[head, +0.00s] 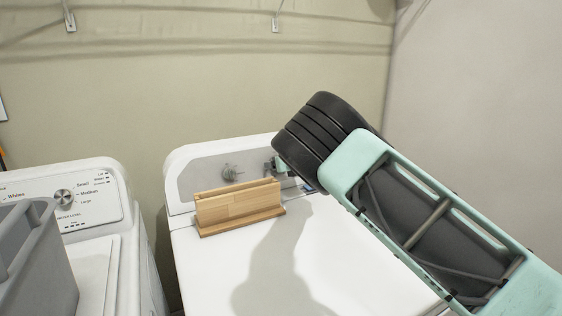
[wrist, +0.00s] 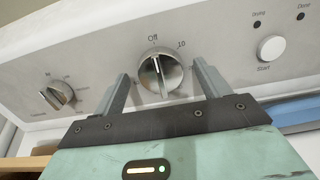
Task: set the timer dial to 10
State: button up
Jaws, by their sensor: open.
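The timer dial (wrist: 160,73) is a round silver knob on the dryer's white panel in the wrist view. "Off" is printed above it and "10" at its upper right. Its ridge stands nearly upright, with its upper end toward "Off". My gripper (wrist: 162,84) is open, with one grey finger on each side of the dial. Gaps show between the fingers and the knob; I cannot tell whether the fingertips reach past its front. In the head view, my gripper (head: 279,166) is at the dryer panel, and my arm hides the timer dial.
A second knob (wrist: 56,97) is left of the dial, and a start button (wrist: 271,48) is right of it. A wooden holder (head: 240,207) stands on the dryer top (head: 350,260) before the panel. A washer (head: 95,205) and a grey container (head: 38,262) are at left.

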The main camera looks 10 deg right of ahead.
jog(key=shift+w+f, duration=0.15)
jog(key=shift+w, duration=0.1)
jog(key=c, duration=0.9)
jog(key=shift+c, duration=0.2)
jog(key=m+b, duration=0.2)
jog(key=m, duration=0.3)
jog(key=shift+m+b, duration=0.55)
jog(key=shift+m, duration=1.95)
